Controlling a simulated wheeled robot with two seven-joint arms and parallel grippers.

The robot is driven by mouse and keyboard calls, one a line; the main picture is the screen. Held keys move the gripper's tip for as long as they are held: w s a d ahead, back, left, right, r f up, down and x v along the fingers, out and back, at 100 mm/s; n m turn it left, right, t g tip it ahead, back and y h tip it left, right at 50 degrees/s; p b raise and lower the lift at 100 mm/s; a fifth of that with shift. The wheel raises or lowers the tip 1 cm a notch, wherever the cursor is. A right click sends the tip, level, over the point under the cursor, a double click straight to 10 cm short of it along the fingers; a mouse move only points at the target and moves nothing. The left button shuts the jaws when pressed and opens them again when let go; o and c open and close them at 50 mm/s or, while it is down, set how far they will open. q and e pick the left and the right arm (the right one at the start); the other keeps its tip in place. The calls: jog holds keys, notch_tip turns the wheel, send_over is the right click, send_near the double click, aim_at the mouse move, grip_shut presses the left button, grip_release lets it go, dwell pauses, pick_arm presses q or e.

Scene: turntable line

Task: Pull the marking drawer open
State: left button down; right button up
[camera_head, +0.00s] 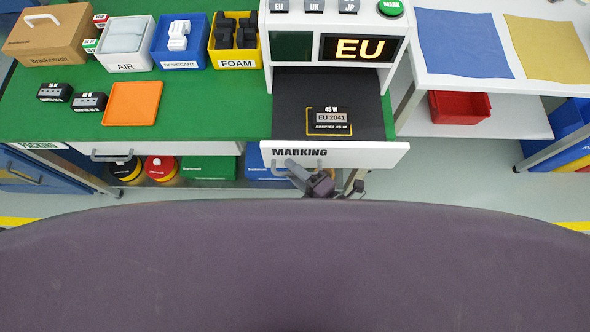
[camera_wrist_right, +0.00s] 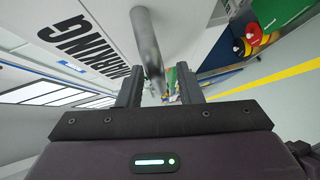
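The marking drawer (camera_head: 380,155) has a white front lettered MARKING, below the black work surface at the right part of the bench. No drawer interior shows behind its front in the head view. The lettered front (camera_wrist_right: 70,15) also shows in the wrist view. My right gripper (camera_head: 308,178) is at the drawer's grey bar handle (camera_head: 283,163). A gap shows on the bar's right side; contact on the left is unclear. My left gripper is not in view.
An adapter (camera_head: 331,117) labelled EU 2041 lies on the black surface (camera_head: 290,95) above the drawer. An EU display (camera_head: 360,48) stands behind it. Another drawer handle (camera_head: 110,155) is at left. Bins line the bench's back.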

jog(key=b+v, duration=0.1)
jog(key=v, duration=0.6)
jog(key=shift+s+d, duration=0.25)
jog(key=shift+s, duration=0.05)
dwell(0.4)
